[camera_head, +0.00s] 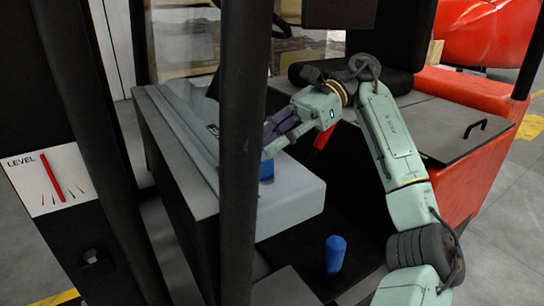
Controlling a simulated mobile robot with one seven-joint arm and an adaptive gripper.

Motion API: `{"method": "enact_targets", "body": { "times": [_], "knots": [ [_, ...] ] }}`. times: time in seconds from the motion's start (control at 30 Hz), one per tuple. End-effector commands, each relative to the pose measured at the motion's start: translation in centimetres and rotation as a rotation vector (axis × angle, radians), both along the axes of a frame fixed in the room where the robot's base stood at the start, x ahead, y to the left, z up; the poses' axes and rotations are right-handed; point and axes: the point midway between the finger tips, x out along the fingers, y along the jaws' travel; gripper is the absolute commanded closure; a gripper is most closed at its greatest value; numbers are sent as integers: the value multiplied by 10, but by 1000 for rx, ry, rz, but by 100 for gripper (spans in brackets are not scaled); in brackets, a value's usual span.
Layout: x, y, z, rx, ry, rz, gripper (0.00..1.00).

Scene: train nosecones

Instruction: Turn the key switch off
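My gripper (270,139) is at the end of my pale green arm, reaching left over the grey console (290,203) of a vehicle cab. Its dark purplish fingers lie close to a thick black post, which hides part of the area around the fingertips. I cannot tell whether the fingers are open or shut, or whether they touch anything. No key switch can be clearly made out. A blue part (267,170) shows just below the fingers, partly behind the post.
The black post (245,150) stands in front of the console. A blue knob (335,254) rises from the dark floor area. A red lever (322,138) is beside my wrist. A LEVEL gauge (48,180) is at left. A black seat (360,75) and red bodywork (485,170) lie behind.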

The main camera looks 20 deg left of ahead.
Motion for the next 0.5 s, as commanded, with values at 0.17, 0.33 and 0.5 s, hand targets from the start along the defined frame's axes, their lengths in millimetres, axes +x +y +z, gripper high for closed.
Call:
{"method": "enact_targets", "body": {
  "times": [0.17, 0.33, 0.5],
  "knots": [
    [0, 0, 34, -3, -3, -2, 75],
    [0, 0, 50, -2, -1, 0, 75],
    [0, 0, 56, 0, 0, 0, 75]
  ]
}}
